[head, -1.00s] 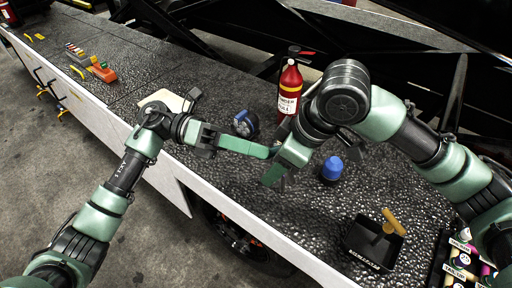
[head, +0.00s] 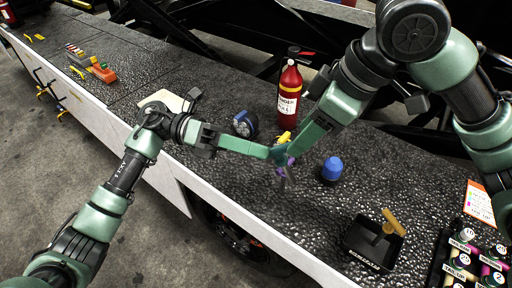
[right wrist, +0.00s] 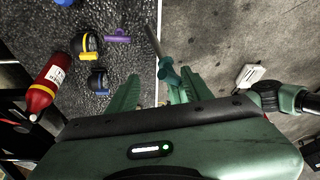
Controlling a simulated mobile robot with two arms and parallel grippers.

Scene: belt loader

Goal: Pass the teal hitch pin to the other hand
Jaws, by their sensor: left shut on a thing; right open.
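The teal hitch pin (head: 281,156) is at the tips of my left gripper (head: 272,152), which is shut on it above the deck. Its grey shaft points down in the head view. In the right wrist view the pin (right wrist: 168,72) has its teal head close to the right-hand finger, with the shaft running up and left. My right gripper (head: 297,147) is open, coming from the upper right, its tips close to the pin. Its two fingers (right wrist: 153,85) are spread in the right wrist view. I cannot tell whether they touch the pin.
A purple-handled item (right wrist: 117,38), a yellow-banded one (right wrist: 88,55) and a blue-banded one (right wrist: 97,82) lie on the deck nearby. A red extinguisher (head: 289,90), a blue-capped item (head: 332,168) and a black tray (head: 372,245) stand around. The deck's front edge is close below.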

